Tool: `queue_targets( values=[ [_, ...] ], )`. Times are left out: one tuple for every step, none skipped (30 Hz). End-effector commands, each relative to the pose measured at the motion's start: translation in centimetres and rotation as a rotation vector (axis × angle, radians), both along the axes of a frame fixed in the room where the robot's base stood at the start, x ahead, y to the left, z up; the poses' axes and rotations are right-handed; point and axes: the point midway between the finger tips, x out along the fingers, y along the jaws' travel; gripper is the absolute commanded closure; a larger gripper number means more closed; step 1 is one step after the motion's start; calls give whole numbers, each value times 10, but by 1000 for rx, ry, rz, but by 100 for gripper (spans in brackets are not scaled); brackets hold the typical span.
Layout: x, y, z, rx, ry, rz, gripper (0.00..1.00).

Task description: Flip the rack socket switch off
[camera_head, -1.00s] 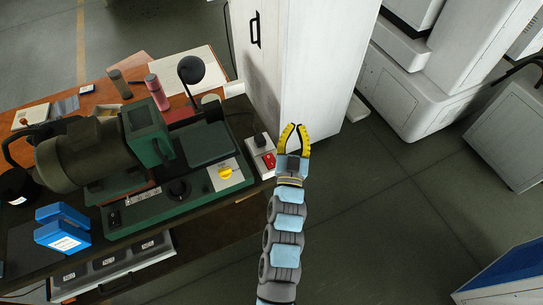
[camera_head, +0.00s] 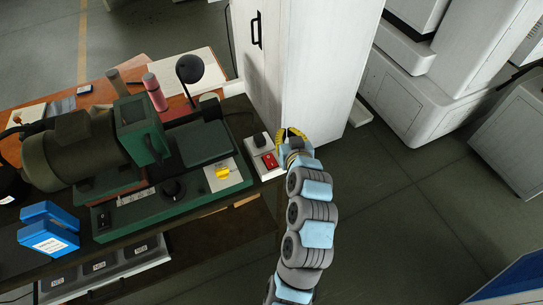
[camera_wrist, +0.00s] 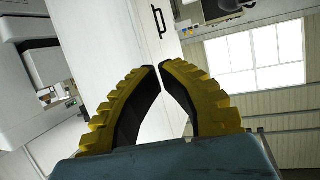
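The rack socket is a white block (camera_head: 256,154) at the right end of the dark bench, with a red switch (camera_head: 269,160) on its near part and a black plug (camera_head: 260,140) behind it. I cannot tell which way the switch is tipped. My gripper (camera_head: 291,132) has yellow ribbed fingers and is just right of the socket, near the cabinet's foot, with nothing held. In the wrist view, the fingertips (camera_wrist: 160,67) nearly meet. The socket and switch do not show in the wrist view. Whether a finger touches the socket is unclear.
A tall white cabinet (camera_head: 315,80) stands directly behind my gripper. Open floor (camera_head: 400,230) is to the right.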

Motion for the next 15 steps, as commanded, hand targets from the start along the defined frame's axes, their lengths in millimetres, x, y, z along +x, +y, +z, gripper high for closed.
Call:
queue_targets(
  values=[
    [-2,1,-3,-8,23,21,100],
    [-4,3,-4,-13,39,36,100],
    [-7,5,-6,-19,62,55,100],
    [-9,6,-8,-25,78,70,100],
    [-11,8,-9,-29,93,84,100],
    [-14,11,-12,-37,119,106,100],
    [-17,12,-13,-43,134,121,100],
    [-20,14,-16,-48,153,137,100],
    [-24,15,-18,-55,173,155,100],
    [-27,17,-20,-60,190,169,100],
    [-30,18,-22,-66,206,182,100],
    [-33,19,-23,-73,222,198,100],
    [-36,20,-25,-78,236,210,100],
    [-38,21,-26,-82,247,221,100],
    [-41,22,-27,-89,258,232,100]
  ],
)
